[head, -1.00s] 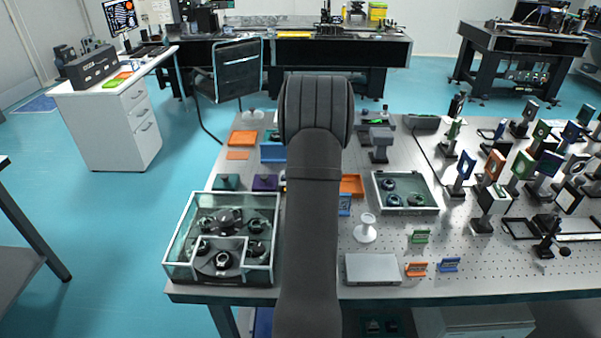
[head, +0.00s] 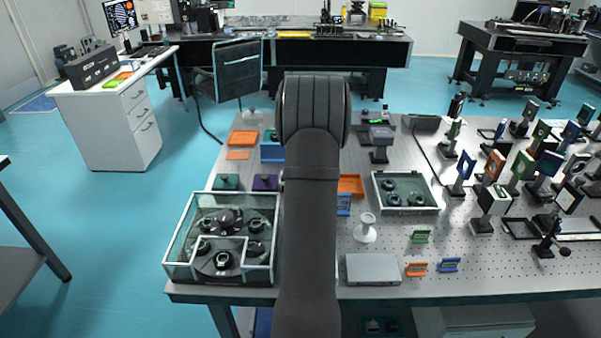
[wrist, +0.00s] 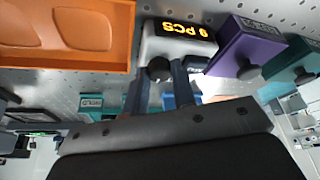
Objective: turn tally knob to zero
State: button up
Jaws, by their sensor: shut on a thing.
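The tally counter (wrist: 160,42) is a pale box with a dark display showing a yellow digit and "PCS". In the head view my own arm hides the gripper and the counter.
In the wrist view, an orange tray (wrist: 75,45) lies left of the counter and a purple box (wrist: 235,47) with a knob close on its right. A teal box (wrist: 290,78) stands beyond. In the head view a glass-walled case (head: 178,240) stands at the front left.

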jog(key=m+h, duration=0.1)
jog(key=m, duration=0.3)
jog(key=shift+a+t, duration=0.15)
jog(key=shift+t, duration=0.25)
jog(key=m+h, duration=0.2)
jog(key=m, duration=0.2)
jog(key=shift+a+m, duration=0.15)
jog(key=shift+m, duration=0.15)
jog(key=m+h, duration=0.1)
jog(key=m, duration=0.1)
jog(key=m+g, duration=0.1)
jog(key=m, duration=0.1)
jog(key=shift+w+a+m+h, duration=0.1)
jog(key=shift+m+h, duration=0.2)
jog(key=shift+h, duration=0.1)
jog(key=shift+m+g+h, duration=0.5)
jog(key=shift+m, duration=1.3)
jog(key=o, duration=0.7)
jog(key=shift+r, duration=0.1)
jog(key=v, duration=1.7)
jog(key=shift+r, duration=0.2)
jog(key=shift+w+f, duration=0.1)
